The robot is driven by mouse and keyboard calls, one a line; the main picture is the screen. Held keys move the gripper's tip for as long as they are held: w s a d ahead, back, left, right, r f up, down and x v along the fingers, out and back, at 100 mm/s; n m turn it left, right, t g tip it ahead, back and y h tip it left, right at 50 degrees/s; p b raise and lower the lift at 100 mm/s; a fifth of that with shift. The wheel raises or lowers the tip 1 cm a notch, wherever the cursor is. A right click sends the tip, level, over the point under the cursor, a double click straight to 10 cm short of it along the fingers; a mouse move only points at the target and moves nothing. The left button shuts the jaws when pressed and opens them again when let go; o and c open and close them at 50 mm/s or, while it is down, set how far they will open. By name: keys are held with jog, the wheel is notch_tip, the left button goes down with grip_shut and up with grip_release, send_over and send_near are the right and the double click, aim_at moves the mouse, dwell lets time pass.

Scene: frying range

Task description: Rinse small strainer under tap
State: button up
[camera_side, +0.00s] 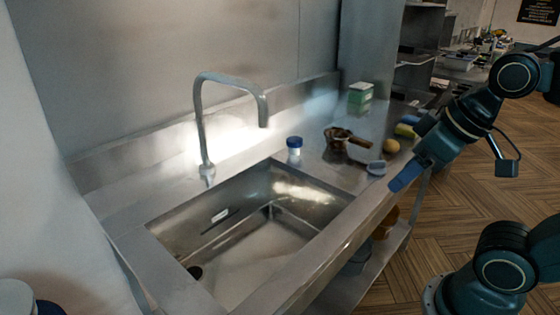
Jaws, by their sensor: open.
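A small bowl-shaped thing with a brown handle (336,136), which looks like the small strainer, rests on the steel counter right of the sink. Its mesh is too small to make out. The tap (264,108) is a tall bent pipe behind the sink, with its outlet pointing down over the basin's back edge. The sink (235,270) is a steel basin that looks empty. My gripper (402,181) is open and empty near the counter's front edge, right of the strainer and apart from it.
A grey-blue item (377,168) lies between strainer and gripper. A blue-capped jar (294,145) stands behind the sink's right corner. A green box (360,94), a round yellowish item (391,146) and a yellow-green item (404,131) sit farther right. Space above the basin is clear.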

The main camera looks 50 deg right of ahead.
jog(key=o, duration=0.3)
jog(key=w+d+f+n+h, duration=0.25)
jog(key=w+d, duration=0.25)
jog(key=w, duration=0.4)
jog(key=w+d+f+n+h, duration=0.1)
jog(key=w+d+n+h, duration=0.2)
jog(key=w+d, duration=0.35)
jog(key=w+d+f+n+h, duration=0.1)
jog(key=w+d+n+h, duration=0.15)
jog(key=w, duration=0.75)
jog(key=n+t+h, duration=0.5)
jog(key=n+h, duration=0.2)
jog(key=n, duration=1)
send_near(295, 137)
jog(key=shift+v, duration=1.8)
jog(key=shift+d, duration=0.15)
jog(key=shift+f+x, duration=0.2)
jog(key=shift+x, duration=6.55)
